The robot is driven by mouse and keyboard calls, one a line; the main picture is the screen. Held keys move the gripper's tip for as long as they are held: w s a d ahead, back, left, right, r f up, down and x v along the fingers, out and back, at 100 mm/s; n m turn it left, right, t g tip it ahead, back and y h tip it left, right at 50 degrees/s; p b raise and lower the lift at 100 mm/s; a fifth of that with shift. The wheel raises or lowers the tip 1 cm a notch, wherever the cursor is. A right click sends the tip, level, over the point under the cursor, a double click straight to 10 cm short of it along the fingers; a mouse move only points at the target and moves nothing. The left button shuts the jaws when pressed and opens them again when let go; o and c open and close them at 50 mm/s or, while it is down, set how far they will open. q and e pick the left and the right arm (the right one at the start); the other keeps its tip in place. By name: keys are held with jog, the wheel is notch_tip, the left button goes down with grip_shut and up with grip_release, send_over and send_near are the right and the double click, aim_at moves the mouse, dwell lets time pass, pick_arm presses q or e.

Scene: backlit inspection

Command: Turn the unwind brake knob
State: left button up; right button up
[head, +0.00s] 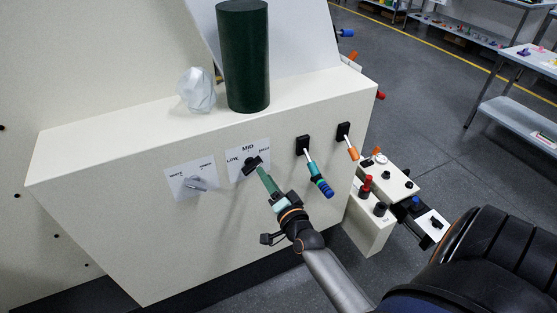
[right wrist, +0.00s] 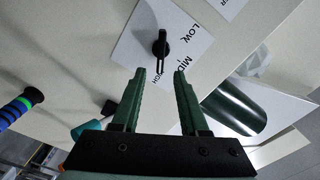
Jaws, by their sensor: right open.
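A black knob (right wrist: 160,44) sits on a white plate (right wrist: 190,25) marked LOW, MID and HIGH on the front of the cream cabinet. In the right wrist view it stands just beyond my fingertips, its long grip nearly upright in the picture. My right gripper (right wrist: 159,72) is open, with green fingers and nothing between them. In the head view the right gripper (head: 262,172) is close in front of this knob and partly hides it. A second knob, grey (head: 197,184), sits on another plate to the left. My left gripper is out of view.
Two levers, one blue-green (head: 319,178) and one orange-tipped (head: 348,144), stick out right of the plates. A dark green roll (head: 246,60) and a crumpled clear object (head: 196,90) stand on the cabinet top. A control box (head: 370,225) stands at the right.

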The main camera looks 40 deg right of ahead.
jog(key=p+v, duration=0.1)
jog(key=v, duration=0.7)
jog(key=shift+p, duration=0.3)
jog(key=shift+w, duration=0.1)
jog(key=s+a+f+n+g+y, duration=0.6)
jog(key=s+a+f+n+g, duration=0.2)
jog(key=s+a+f+n, duration=0.5)
jog(key=a+f+n, duration=0.1)
jog(key=a+n, duration=0.1)
jog(key=n, duration=0.2)
jog(key=shift+s+a+f, duration=0.2)
jog(key=shift+a, duration=0.1)
jog(key=shift+d, duration=0.1)
